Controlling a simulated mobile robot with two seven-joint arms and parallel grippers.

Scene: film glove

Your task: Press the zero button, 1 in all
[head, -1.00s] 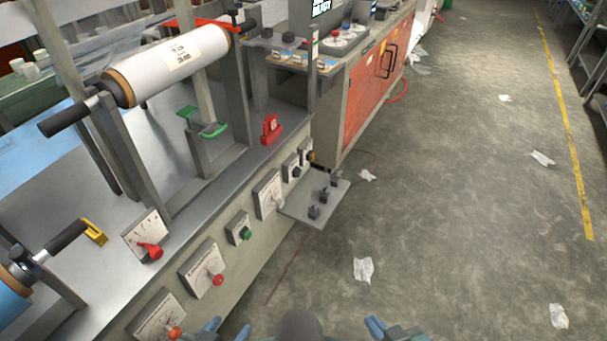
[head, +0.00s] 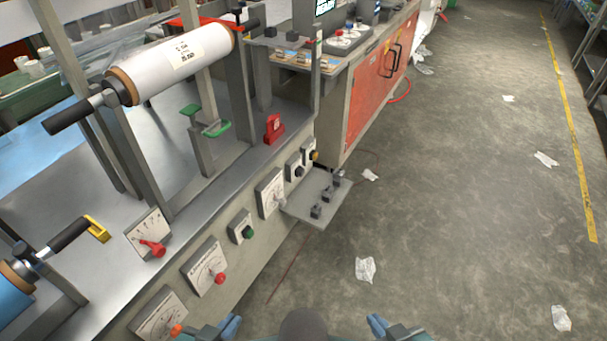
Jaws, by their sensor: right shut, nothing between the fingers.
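No label reading zero is legible, so I cannot tell which control is the zero button. On the machine's front are a small box with a green button (head: 248,232), a box with a black button (head: 299,171) and a box with a yellow-and-black button (head: 313,156). Farther off, a console (head: 347,40) carries red and white round controls below a display. My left gripper (head: 218,327) is at the bottom edge, partly cut off; its opening is unclear. My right gripper (head: 390,325) is at the bottom edge right of centre, shut and empty. Both are apart from the buttons.
Dial panels with red knobs (head: 206,268) line the machine front. A grey shelf (head: 306,212) with small dark blocks juts out over the floor. A white film roll (head: 180,63) sits above. An orange cabinet (head: 378,75) stands beyond. The floor at right is open, with scattered paper scraps (head: 365,269).

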